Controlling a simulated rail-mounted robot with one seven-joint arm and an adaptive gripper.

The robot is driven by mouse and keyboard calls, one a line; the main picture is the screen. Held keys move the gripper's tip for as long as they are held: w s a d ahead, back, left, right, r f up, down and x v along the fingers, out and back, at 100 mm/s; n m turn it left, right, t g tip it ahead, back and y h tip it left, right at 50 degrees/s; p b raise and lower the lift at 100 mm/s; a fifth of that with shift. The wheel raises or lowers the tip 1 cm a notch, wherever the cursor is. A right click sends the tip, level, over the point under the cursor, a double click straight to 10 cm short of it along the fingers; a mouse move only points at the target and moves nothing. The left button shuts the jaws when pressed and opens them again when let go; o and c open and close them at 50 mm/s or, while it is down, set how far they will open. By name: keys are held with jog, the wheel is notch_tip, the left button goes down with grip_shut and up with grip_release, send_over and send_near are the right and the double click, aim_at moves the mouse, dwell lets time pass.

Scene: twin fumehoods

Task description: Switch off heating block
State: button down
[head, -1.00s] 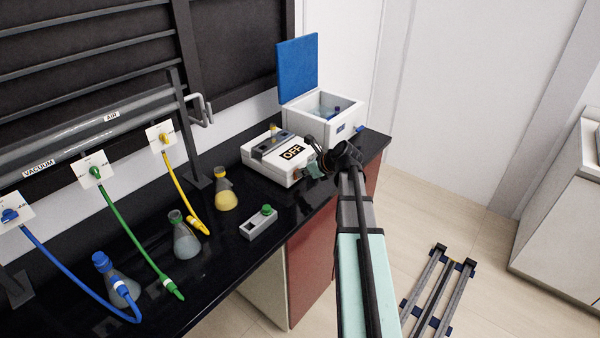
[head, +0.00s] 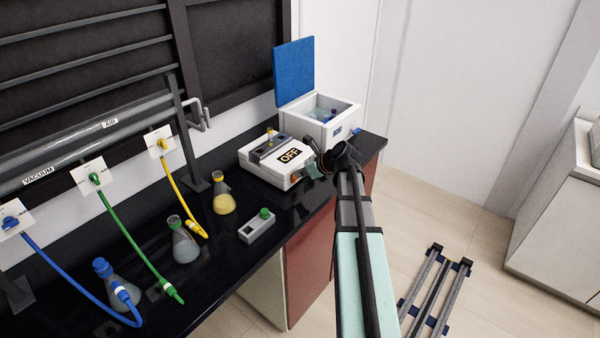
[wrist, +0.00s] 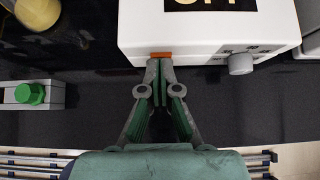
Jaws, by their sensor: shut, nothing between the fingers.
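The heating block (head: 258,170) is a white box on the black bench, with a dark well on top. Its front label reads "OFF". In the wrist view the heating block (wrist: 210,32) fills the upper right, with a grey knob (wrist: 241,64) on its front. An orange switch (wrist: 161,55) sits at its lower front edge. My gripper (wrist: 160,64) is shut and empty, its tips at the orange switch; I cannot tell whether they touch it. In the head view my gripper (head: 303,174) is at the block's front right, partly hidden by my arm.
A white box (head: 330,127) with a raised blue lid stands right behind the block. A small grey box with a green knob (head: 258,226) and a flask of yellow liquid (head: 223,195) stand left of my gripper. Hoses hang farther left. Floor lies beyond the bench edge.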

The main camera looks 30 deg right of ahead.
jog(key=s, duration=0.1)
jog(key=s+d, duration=0.1)
jog(key=s+r+p, duration=0.1)
jog(key=shift+s+d, duration=0.3)
jog(key=shift+s, duration=0.1)
jog(key=w+r+b+v, duration=0.1)
jog(key=b+v, duration=0.1)
jog(key=v, duration=0.7)
jog(key=shift+a+r, duration=0.2)
jog(key=shift+r, duration=0.05)
jog(key=shift+w, duration=0.1)
